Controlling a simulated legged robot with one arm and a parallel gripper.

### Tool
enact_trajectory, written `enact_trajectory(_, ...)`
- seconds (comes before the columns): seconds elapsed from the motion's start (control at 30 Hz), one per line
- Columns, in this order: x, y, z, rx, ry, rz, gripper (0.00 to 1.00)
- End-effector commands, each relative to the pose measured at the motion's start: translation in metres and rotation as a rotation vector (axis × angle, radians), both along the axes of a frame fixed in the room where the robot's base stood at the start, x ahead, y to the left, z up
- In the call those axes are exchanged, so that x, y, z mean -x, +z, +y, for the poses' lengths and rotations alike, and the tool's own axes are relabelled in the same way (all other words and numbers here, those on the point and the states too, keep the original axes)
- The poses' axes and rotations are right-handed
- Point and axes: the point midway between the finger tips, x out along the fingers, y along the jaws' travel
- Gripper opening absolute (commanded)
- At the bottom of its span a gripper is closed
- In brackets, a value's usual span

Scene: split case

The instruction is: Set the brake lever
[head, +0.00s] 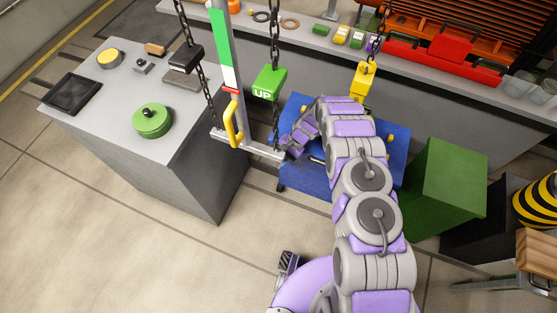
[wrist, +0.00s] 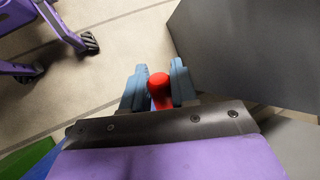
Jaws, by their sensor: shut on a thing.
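In the wrist view a red rounded knob (wrist: 158,81), which looks like the end of the brake lever, sits between the two blue-grey fingers of my gripper (wrist: 158,90). The fingers are shut on it from both sides. Below the knob a red shaft runs down behind my wrist's edge. In the head view my gripper (head: 287,149) is at the right end of a grey crossbar, in front of a blue case. The knob is not clear there, hidden by my gripper and arm.
A post with a green, white and red scale (head: 222,50) and a yellow handle (head: 233,122) stands left of my gripper. A green block marked UP (head: 269,83) hangs on a chain close by. A grey cabinet (head: 190,130) is left; a green box (head: 445,185) is right.

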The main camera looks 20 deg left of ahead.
Motion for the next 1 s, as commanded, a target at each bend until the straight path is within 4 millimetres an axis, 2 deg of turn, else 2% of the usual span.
enact_trajectory(0.03, -0.002, 0.002, 0.001, -0.003, -0.003, -0.003, 0.30)
enact_trajectory(0.23, -0.001, 0.001, 0.000, -0.002, -0.001, -0.003, 0.48)
enact_trajectory(0.63, -0.004, 0.007, -0.002, -0.002, -0.002, -0.003, 0.48)
enact_trajectory(0.77, -0.011, 0.019, -0.008, -0.003, -0.002, -0.004, 0.48)
enact_trajectory(1.0, -0.031, 0.056, -0.026, -0.003, -0.004, -0.007, 0.48)
